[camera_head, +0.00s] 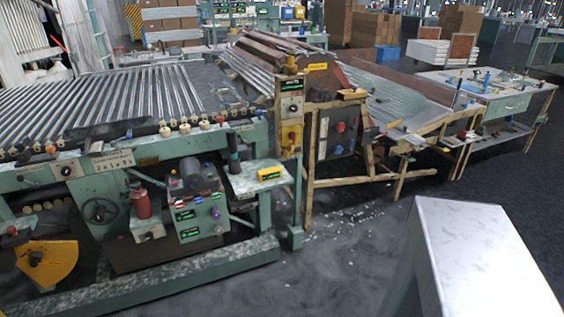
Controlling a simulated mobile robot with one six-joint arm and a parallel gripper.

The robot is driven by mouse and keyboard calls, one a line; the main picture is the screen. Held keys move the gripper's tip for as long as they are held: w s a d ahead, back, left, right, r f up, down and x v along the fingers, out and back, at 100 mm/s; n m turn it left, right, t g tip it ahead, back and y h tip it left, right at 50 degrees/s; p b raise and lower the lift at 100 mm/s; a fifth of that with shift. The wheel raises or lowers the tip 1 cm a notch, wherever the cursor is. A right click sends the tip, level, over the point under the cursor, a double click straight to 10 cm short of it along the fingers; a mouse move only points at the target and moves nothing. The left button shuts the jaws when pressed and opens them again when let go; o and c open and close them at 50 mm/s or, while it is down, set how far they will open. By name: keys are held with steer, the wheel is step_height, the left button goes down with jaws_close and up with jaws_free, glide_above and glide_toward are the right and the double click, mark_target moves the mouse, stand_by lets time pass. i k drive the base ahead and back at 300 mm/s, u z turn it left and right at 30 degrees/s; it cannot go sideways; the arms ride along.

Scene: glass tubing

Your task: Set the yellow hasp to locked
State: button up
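A small yellow fitting (291,137), which looks like the hasp, is mounted on an upright post at the right end of the green roller machine. It has a pale or metallic part on its face, too small to read as locked or unlocked. My gripper is not in view.
The green roller machine (190,148) fills the left. A shelf with a yellow-topped box (269,172) juts out below the post. A yellow fan-shaped plate (45,262) is at lower left. The grey floor (340,265) in front is open, with scattered white bits.

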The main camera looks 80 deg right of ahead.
mark_target(287, 153)
steer(key=u, duration=0.1)
steer(key=k, duration=1.75)
steer(key=z, duration=0.75)
steer(key=i, duration=1.05)
steer(key=u, duration=0.1)
